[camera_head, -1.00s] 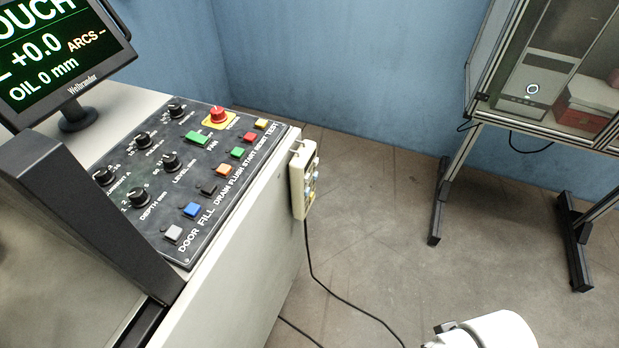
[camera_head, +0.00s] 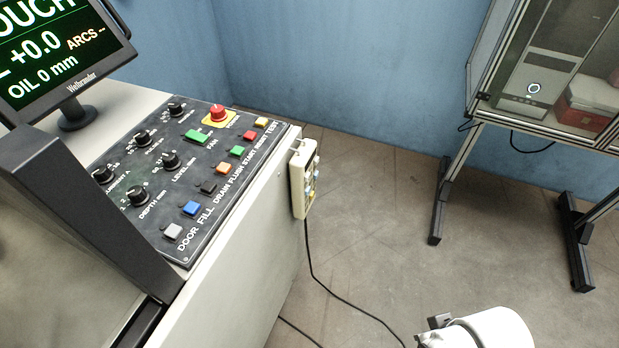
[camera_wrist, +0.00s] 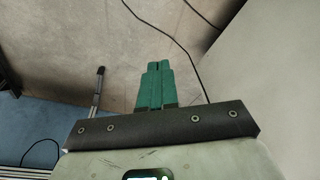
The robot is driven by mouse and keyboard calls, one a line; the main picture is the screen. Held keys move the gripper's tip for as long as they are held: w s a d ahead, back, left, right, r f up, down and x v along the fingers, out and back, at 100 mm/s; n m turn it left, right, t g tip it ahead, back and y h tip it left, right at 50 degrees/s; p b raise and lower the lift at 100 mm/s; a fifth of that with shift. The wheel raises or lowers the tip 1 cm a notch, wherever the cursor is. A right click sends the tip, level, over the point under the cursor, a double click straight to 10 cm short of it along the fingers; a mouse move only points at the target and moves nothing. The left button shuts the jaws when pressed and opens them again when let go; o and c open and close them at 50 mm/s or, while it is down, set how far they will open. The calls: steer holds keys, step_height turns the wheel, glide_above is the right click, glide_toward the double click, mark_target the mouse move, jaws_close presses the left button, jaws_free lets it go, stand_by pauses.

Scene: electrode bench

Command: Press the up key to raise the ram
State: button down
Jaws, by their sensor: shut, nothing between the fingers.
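A beige hand pendant (camera_head: 303,180) with several small coloured keys hangs on the right side of the machine cabinet in the head view. Its keys face right and are too small to read, so I cannot tell which is the up key. My gripper (camera_wrist: 158,66) shows in the wrist view with its green fingers shut together and nothing between them. It points over bare floor, apart from the cabinet. In the head view only a white part of my arm shows at the bottom; the fingers are not visible there. The ram is not in view.
The control panel (camera_head: 190,185) has knobs, coloured buttons and a red stop button (camera_head: 217,112). A monitor (camera_head: 62,50) stands at the upper left. A black cable (camera_head: 335,293) runs from the pendant across the floor. A framed stand (camera_head: 455,165) is at the right.

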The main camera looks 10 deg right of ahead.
mark_target(308, 177)
steer(key=w+a+f+t+y+b, duration=0.2)
steer(key=w+a+t+b, duration=0.15)
steer(key=w, duration=0.75)
steer(key=w+r+m+t+b, duration=0.2)
steer(key=w+r+t, duration=0.4)
steer(key=w, duration=0.3)
steer(key=w+a+r+m+t+b, duration=0.1)
steer(key=w+r+m+t+b, duration=0.2)
steer(key=w+r+t, duration=0.3)
steer(key=w+t+b, duration=0.1)
steer(key=w+t, duration=0.1)
steer(key=w, duration=0.1)
steer(key=shift+w+r+y+b, duration=0.15)
steer(key=shift+w+y+b, duration=0.05)
steer(key=shift+y+b, duration=0.2)
steer(key=w+a+p, duration=0.5)
steer(key=a+p, duration=0.2)
steer(key=p, duration=0.3)
steer(key=shift+w+a, duration=0.1)
